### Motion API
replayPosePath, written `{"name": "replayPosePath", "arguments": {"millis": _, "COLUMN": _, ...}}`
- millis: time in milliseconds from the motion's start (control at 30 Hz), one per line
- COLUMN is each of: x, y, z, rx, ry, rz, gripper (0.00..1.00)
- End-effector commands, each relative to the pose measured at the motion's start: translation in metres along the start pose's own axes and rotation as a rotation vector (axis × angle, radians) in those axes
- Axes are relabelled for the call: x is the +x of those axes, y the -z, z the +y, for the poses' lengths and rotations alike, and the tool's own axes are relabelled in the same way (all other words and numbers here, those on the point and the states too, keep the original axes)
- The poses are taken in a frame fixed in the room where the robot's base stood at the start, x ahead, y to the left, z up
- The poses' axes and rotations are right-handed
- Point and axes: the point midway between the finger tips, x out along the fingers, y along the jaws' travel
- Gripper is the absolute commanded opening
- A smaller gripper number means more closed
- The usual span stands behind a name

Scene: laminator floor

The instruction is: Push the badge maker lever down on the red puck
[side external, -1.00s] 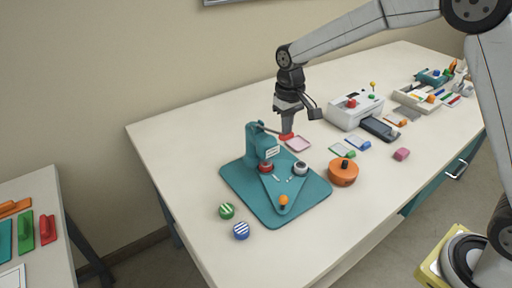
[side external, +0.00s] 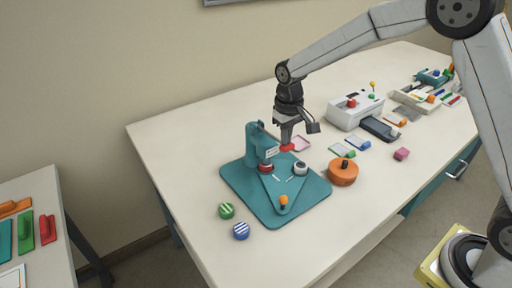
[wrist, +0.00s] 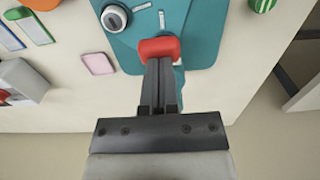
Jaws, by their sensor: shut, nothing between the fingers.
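The badge maker is a teal press on a wide teal base (side external: 240,190). Its lever ends in a red grip (side external: 288,147), also large in the wrist view (wrist: 158,49). My gripper (side external: 287,142) is shut and empty. Its fingertips are down at the red grip and appear to press on it from above; in the wrist view the fingers (wrist: 160,64) meet the grip's near edge. The red puck (side external: 265,169) sits under the press head, partly covered by it. In the wrist view the puck is hidden.
A white-and-dark round piece (side external: 300,168) and an orange knob (side external: 283,201) are on the base. Green (side external: 227,211) and blue (side external: 241,231) striped pucks lie in front. The laminator (side external: 355,111) is farther back.

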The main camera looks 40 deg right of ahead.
Motion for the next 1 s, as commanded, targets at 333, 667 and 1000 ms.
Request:
{"name": "replayPosePath", "arguments": {"millis": 333, "x": 0.013, "y": 0.000, "z": 0.000, "rx": 0.000, "ry": 0.000, "rz": 0.000, "gripper": 0.00}}
{"name": "replayPosePath", "arguments": {"millis": 667, "x": 0.025, "y": 0.000, "z": 0.000, "rx": 0.000, "ry": 0.000, "rz": 0.000, "gripper": 0.00}}
{"name": "replayPosePath", "arguments": {"millis": 1000, "x": 0.031, "y": -0.001, "z": 0.000, "rx": 0.000, "ry": 0.000, "rz": -0.002, "gripper": 0.00}}
